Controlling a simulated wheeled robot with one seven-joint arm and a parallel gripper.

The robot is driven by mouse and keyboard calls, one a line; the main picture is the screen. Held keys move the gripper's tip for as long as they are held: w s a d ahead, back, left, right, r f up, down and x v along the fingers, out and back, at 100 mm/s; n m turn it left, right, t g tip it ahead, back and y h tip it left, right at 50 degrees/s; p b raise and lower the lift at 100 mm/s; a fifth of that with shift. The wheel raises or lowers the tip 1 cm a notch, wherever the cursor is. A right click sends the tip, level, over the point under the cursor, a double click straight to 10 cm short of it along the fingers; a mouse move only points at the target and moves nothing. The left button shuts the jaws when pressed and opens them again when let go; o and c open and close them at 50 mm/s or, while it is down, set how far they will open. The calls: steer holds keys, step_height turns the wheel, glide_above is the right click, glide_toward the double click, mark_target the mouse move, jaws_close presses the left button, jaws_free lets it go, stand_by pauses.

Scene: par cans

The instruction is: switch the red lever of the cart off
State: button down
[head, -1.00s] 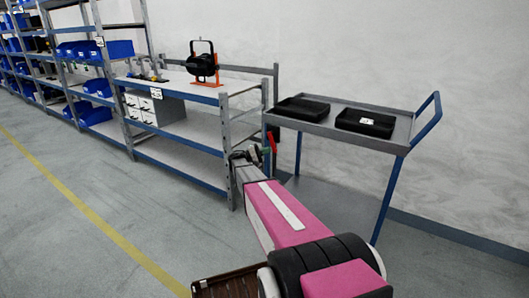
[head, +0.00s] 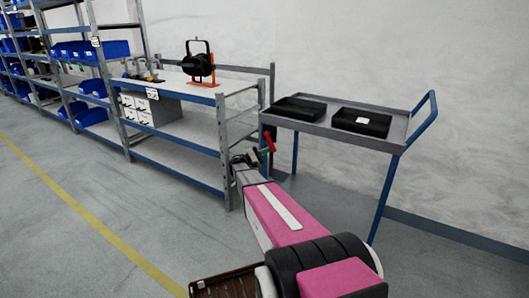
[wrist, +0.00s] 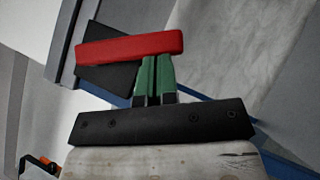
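The cart (head: 340,135) stands at the right against the wall. Its red lever (head: 269,141) is at the cart's near left corner and looks tilted, its top leaning left, in the head view. In the wrist view the red lever (wrist: 130,47) lies nearly level across the picture, in front of a dark plate (wrist: 107,80). My gripper (wrist: 156,60) has its two green fingers close together with only a thin line between them. Their tips are at the lever's lower edge and seem to touch it. The lever does not pass between the fingers.
Two black trays (head: 361,121) sit on the cart's top. A workbench (head: 180,85) with a black lamp (head: 199,62) on an orange stand is close to the left of the cart. Shelves with blue bins stand farther left. The floor in front is clear.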

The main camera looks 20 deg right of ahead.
mark_target(273, 150)
steer(key=s+n+t+h, duration=0.1)
steer(key=n, duration=0.1)
steer(key=s+d+r+n+t, duration=0.1)
steer(key=n+t, duration=0.1)
steer(key=n, duration=0.1)
steer(key=s+d+n+t+h, duration=0.1)
steer(key=n+t, duration=0.1)
steer(key=shift+s+d+r+h, duration=0.2)
steer(key=shift+r+h, duration=0.05)
steer(key=shift+h, duration=0.05)
steer(key=shift+s+d+r, duration=0.65)
steer(key=shift+s+r, duration=0.05)
steer(key=shift+r, duration=0.25)
steer(key=shift+f, duration=0.1)
steer(key=s+a+f, duration=0.4)
steer(key=a+f, duration=0.1)
steer(key=f, duration=0.6)
steer(key=shift+s+a, duration=0.2)
steer(key=shift+a, duration=0.05)
steer(key=shift+r, duration=0.1)
